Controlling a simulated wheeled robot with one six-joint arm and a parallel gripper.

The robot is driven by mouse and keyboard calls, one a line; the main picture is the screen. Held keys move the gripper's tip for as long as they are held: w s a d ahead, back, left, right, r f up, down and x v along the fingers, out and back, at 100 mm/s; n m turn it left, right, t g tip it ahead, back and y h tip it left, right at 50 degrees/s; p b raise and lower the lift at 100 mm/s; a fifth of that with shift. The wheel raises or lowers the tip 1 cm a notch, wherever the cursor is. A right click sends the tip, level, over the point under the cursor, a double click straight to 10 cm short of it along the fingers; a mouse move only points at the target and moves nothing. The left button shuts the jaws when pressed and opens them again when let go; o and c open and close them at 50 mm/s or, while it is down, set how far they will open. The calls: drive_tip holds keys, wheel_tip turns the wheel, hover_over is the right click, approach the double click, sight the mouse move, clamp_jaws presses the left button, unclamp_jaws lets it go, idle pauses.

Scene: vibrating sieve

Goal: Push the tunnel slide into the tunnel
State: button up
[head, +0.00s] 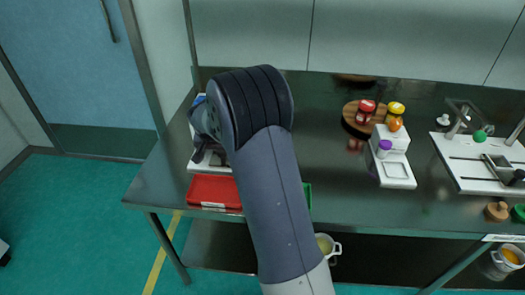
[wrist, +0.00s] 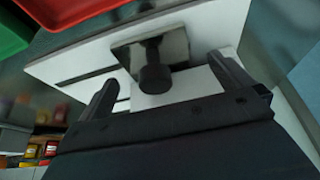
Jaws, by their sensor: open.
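In the wrist view, a dark metal plate with a round black knob (wrist: 153,75) sits on a white base (wrist: 95,62) with dark slots. It looks like the tunnel slide, but I cannot be sure. My gripper (wrist: 162,68) is open, with one finger on each side of the knob. A gap shows between the knob and each finger, and nothing is held. I cannot pick out the tunnel in the wrist view. In the head view, my arm hides most of this white device (head: 199,166) at the table's left end, and the gripper's fingertips are hidden.
A red tray (head: 213,191) and a partly hidden green tray (head: 308,196) lie at the table's front. A white stand (head: 397,172) and a slotted white device (head: 462,170) stand to the right. The table middle (head: 325,125) is clear.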

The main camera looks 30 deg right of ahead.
drive_tip(key=p+v, duration=0.3)
drive_tip(key=v, duration=0.4)
drive_tip(key=shift+r, duration=0.3)
drive_tip(key=shift+a+f, duration=0.1)
drive_tip(key=shift+f, duration=0.05)
drive_tip(key=b+x, duration=0.4)
drive_tip(key=x, duration=0.4)
drive_tip(key=shift+w+f, duration=0.1)
drive_tip(key=shift+f, duration=0.3)
drive_tip(key=shift+d, duration=0.25)
drive_tip(key=shift+r, duration=0.1)
